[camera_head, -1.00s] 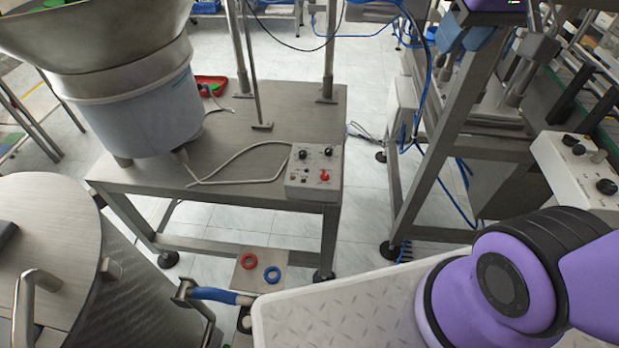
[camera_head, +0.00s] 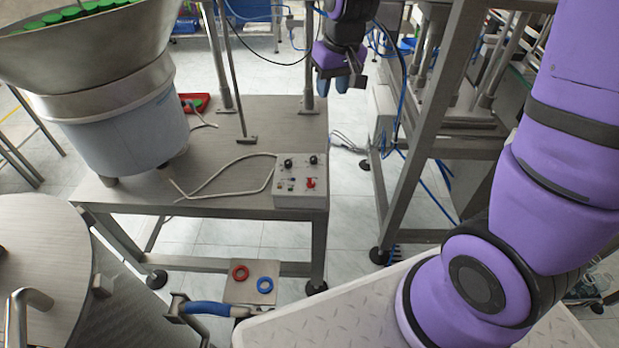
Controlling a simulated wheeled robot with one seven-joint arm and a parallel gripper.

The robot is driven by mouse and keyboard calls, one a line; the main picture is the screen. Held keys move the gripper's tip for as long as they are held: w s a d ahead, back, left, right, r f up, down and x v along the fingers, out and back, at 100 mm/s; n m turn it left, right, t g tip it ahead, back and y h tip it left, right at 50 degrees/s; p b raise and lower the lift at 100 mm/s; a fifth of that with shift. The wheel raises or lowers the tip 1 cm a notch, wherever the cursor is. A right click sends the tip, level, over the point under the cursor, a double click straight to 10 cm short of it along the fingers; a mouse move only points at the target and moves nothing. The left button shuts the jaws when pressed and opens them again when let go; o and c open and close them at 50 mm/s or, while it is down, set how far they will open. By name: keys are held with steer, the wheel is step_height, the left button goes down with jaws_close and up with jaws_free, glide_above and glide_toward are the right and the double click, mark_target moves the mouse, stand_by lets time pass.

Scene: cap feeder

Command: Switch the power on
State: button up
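A small grey control box (camera_head: 300,199) sits on the front right corner of the steel table. Its sloped face has two black knobs on top, a red switch (camera_head: 310,183) at the lower right and small dark controls at the lower left. A pale cable runs from its left side towards the feeder. My gripper (camera_head: 341,84) hangs in the air beyond and to the upper right of the box, apart from it. Its fingers point down and look empty. They are too small to tell whether they are open or shut.
The feeder bowl (camera_head: 90,60) with green caps stands on the steel table (camera_head: 225,150) at the left. A thin metal stand rises behind the box. A steel frame (camera_head: 425,130) stands to the right. Red and blue rings lie on a low plate (camera_head: 249,291) in front.

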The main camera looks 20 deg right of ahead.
steer(key=w+a+f+g, duration=0.15)
steer(key=w+f, duration=0.35)
steer(key=f, duration=0.6)
glide_above(310, 180)
step_height(310, 180, down, 11)
steer(key=shift+g+h, duration=0.25)
steer(key=shift+h, duration=0.15)
step_height(310, 180, down, 12)
steer(key=shift+r, duration=0.25)
steer(key=shift+c, duration=0.4)
jaws_close()
